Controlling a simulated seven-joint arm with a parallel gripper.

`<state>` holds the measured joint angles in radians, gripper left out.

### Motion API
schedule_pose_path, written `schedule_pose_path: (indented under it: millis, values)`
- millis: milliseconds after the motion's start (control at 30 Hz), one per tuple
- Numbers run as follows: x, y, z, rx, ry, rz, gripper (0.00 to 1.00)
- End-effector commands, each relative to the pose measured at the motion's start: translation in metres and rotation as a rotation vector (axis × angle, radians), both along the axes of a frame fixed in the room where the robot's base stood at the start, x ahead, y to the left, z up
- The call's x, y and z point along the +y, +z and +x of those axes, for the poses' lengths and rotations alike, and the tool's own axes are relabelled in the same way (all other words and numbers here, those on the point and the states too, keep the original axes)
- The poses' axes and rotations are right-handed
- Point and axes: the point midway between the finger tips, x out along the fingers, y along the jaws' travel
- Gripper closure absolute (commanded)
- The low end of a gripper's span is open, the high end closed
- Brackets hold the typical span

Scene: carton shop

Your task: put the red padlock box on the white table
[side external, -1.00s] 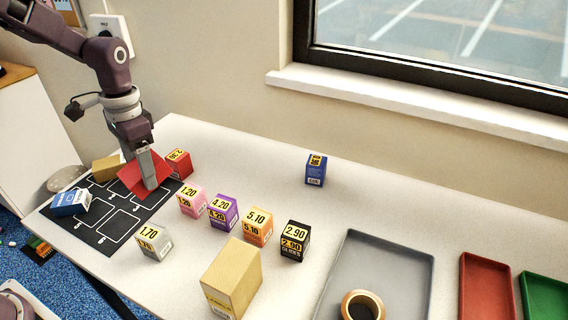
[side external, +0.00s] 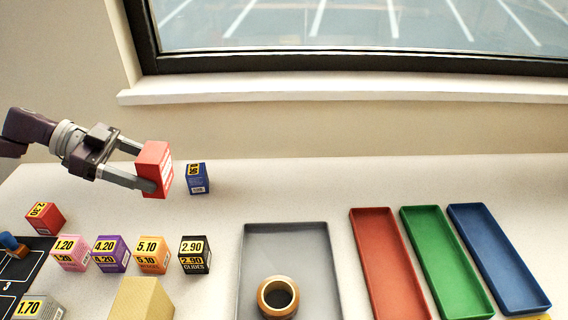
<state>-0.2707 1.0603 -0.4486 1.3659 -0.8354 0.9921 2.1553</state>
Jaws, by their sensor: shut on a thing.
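My gripper (side external: 146,166) is shut on a red box (side external: 157,169) and holds it up, slightly tilted, above the back of the white table (side external: 320,190). Its printing is too small to read, so I cannot tell whether it is the padlock box. Another red box (side external: 45,217), with a yellow 2.30 label, sits on the table at the left, beside the black mat. The held box is just left of a small blue box (side external: 197,178).
Pink (side external: 70,252), purple (side external: 110,253), orange (side external: 153,254) and black (side external: 194,254) boxes stand in a row. A grey tray (side external: 312,232) holds a tape roll (side external: 278,296). Red (side external: 378,228), green (side external: 424,222) and blue (side external: 470,218) trays lie at the right.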

Motion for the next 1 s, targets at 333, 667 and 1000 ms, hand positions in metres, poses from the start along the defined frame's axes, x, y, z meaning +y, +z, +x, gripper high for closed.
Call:
schedule_pose_path:
  millis: [333,667,1000]
  values:
    - [-0.006,-0.044,0.006,0.002,-0.004,-0.119,0.91]
    - [-0.006,-0.069,0.005,0.005,-0.005,-0.122,0.91]
    - [-0.006,-0.128,0.006,0.002,-0.004,-0.120,0.91]
